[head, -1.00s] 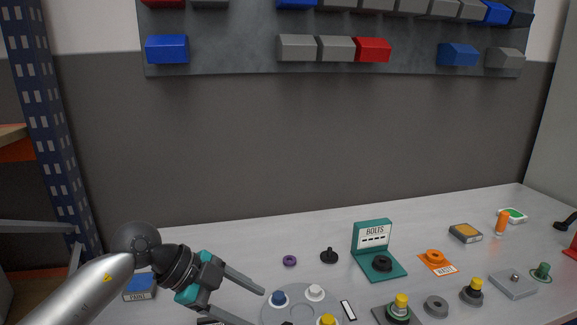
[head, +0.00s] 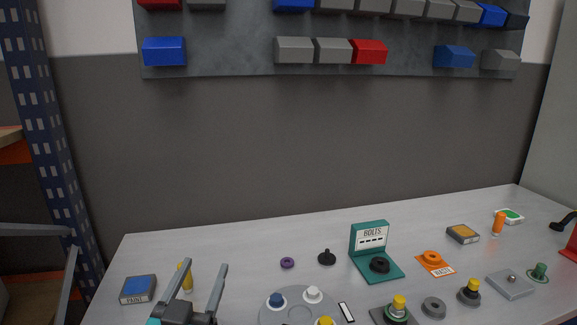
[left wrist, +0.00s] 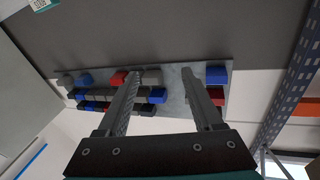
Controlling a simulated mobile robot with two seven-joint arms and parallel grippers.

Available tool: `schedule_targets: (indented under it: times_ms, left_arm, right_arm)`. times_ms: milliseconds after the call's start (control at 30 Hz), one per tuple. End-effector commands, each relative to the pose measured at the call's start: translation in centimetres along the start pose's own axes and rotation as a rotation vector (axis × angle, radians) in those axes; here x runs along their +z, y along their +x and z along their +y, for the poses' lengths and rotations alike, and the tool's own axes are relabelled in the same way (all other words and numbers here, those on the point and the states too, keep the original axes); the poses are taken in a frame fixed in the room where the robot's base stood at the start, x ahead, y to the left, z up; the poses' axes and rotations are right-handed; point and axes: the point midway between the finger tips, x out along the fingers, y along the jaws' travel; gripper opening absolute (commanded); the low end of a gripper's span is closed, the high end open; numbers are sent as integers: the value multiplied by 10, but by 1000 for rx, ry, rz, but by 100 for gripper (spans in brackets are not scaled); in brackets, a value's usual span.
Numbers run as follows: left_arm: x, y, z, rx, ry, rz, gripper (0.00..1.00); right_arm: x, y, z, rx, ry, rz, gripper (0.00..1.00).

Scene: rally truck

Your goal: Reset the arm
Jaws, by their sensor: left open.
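My left gripper (head: 203,285) shows at the bottom left of the head view, above the left part of the bench. Its two grey fingers point up and stand apart, with nothing between them. In the left wrist view the open fingers (left wrist: 158,90) point toward the wall panel with its bins, and no object is between them. My right gripper is in neither view.
The light bench (head: 215,245) holds a blue-topped box (head: 139,289), a yellow item (head: 187,277), a round grey tray (head: 270,318), a teal bolts stand (head: 372,262) and several small parts. The wall panel (head: 220,52) carries coloured bins. A blue post (head: 40,140) stands left.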

Motion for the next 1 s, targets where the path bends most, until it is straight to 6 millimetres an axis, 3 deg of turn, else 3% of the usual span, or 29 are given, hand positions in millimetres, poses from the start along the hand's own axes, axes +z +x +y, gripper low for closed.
schedule_targets:
  times_ms: [33,133,300,500,733,1000]
  left_arm:
    - [23,-12,-8,-44,-16,-105,68]
    - [69,-41,-18,-104,-26,-324,68]
    - [137,-110,-16,-109,-28,-710,68]
    - [179,-192,2,-7,-21,-1060,68]
    - [194,-274,27,172,-17,-1353,68]
    - [266,-265,35,169,-10,-1371,68]
  right_arm:
    - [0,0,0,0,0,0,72]
    - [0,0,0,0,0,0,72]
    - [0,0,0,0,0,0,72]
    - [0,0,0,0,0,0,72]
    - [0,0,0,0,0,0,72]
    - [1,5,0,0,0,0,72]
